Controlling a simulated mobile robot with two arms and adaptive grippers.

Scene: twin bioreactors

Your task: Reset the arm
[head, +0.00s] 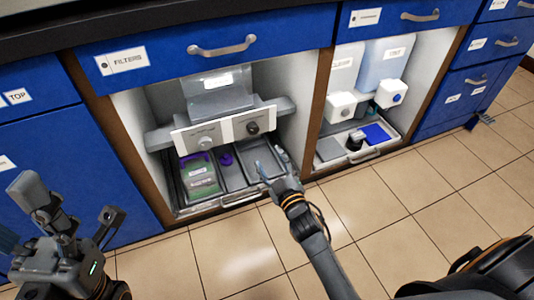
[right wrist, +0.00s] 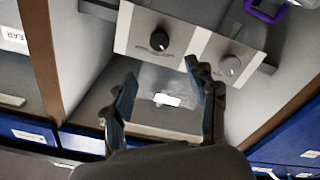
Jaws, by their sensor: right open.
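My right gripper (head: 272,164) is in front of the open middle bay in the head view, over the right part of its lower tray. In the right wrist view the right gripper (right wrist: 160,84) has its two blue-padded fingers spread, with nothing held between them. A grey device with a two-knob panel (right wrist: 185,38) lies beyond the fingers. My left gripper (head: 65,240) is at the lower left in the head view, in front of the blue cabinet doors. Its fingertips are not clear, and no held object shows.
The bay's lower tray (head: 232,200) holds a green-labelled purple-capped bottle (head: 199,176). The right bay has two containers with white dispensers (head: 341,107) above a tray with a blue block (head: 376,134). A filters drawer (head: 210,45) is above. The tiled floor (head: 430,180) is clear.

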